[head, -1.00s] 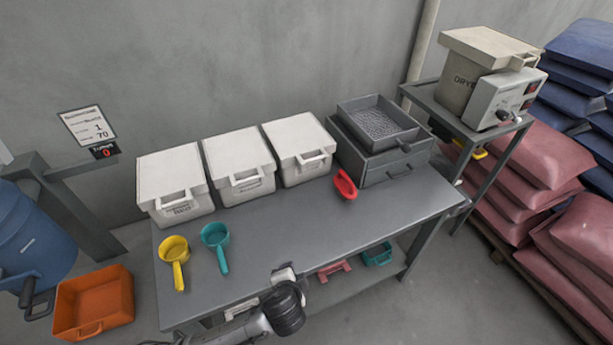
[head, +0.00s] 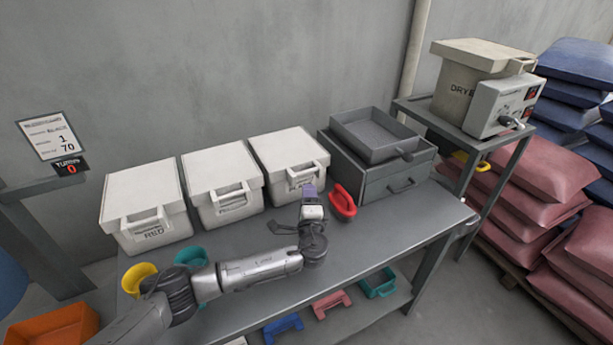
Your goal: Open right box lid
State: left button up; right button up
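The right box (head: 293,178) is a white bin at the right end of a row of three on the table. Its pale lid (head: 285,147) lies flat and closed on top, with a handle (head: 306,172) at the front. My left gripper (head: 310,190) is just in front of this box, below the lid handle, with a small purple part at its tip. I cannot tell whether it touches the box, and its fingers are too small to read. My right gripper is out of view.
A red scoop (head: 343,203) lies right beside my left gripper. A grey tray (head: 375,136) sits on a drawer unit (head: 372,181) to the right. Yellow (head: 136,275) and teal (head: 190,257) scoops are partly behind my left arm. The table's right part (head: 425,210) is clear.

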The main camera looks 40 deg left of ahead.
aim_at(306, 172)
pick_arm(q)
jog(key=b+x, duration=0.2)
jog(key=x, duration=0.7)
jog(key=shift+c, duration=0.5)
jog(key=c, duration=0.6)
grip_shut()
